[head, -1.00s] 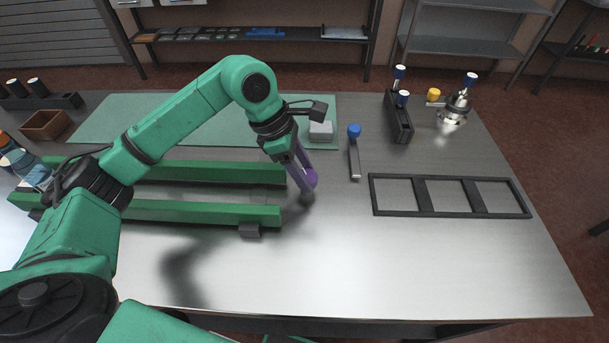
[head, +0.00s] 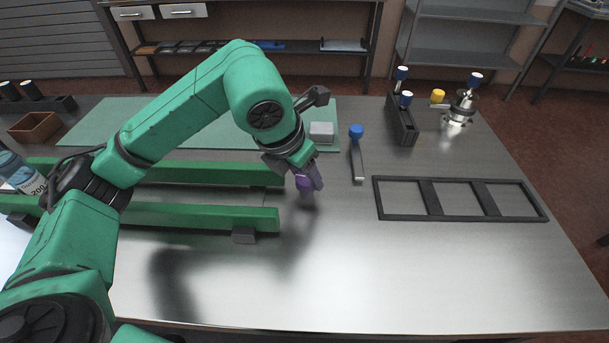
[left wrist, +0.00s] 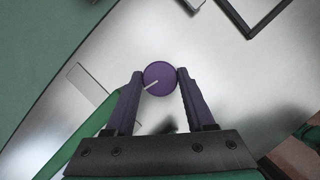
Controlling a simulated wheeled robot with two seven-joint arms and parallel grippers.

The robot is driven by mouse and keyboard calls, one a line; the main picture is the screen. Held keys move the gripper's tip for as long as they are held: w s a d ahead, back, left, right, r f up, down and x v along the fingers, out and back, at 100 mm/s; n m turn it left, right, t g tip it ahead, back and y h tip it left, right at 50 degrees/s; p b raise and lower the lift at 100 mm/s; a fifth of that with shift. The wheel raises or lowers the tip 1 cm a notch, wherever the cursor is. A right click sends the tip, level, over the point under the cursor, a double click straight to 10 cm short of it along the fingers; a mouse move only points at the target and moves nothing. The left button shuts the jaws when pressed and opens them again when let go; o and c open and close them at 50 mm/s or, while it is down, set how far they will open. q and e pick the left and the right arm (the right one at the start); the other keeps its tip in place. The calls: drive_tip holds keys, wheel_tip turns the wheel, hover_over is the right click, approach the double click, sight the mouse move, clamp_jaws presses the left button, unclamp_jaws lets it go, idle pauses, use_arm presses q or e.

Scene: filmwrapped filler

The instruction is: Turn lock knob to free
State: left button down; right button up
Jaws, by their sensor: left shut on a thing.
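The lock knob (left wrist: 159,78) is a round purple disc with a short white line mark. In the left wrist view it sits between the fingertips of my left gripper (left wrist: 160,80), which touch it on both sides. The mark runs from near its centre toward the lower left. In the head view the knob (head: 303,184) shows as a purple patch by the end of the green rails, partly hidden by my left gripper (head: 309,180). My fingers are purple and point down. My right gripper is in neither view.
Two green rails (head: 190,215) lie left of the knob. A blue-topped grey lever (head: 357,155), a black three-opening frame (head: 433,215) and a black block with blue-capped posts (head: 402,125) stand to the right. The front bench top is clear.

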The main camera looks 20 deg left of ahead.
use_arm(q)
drive_tip(key=shift+r+n+y+b, duration=0.1)
drive_tip(key=shift+n+y+b, duration=0.25)
drive_tip(key=shift+n, duration=0.85)
drive_tip(key=shift+c, duration=1.8)
unclamp_jaws()
drive_tip(key=shift+o, duration=0.5)
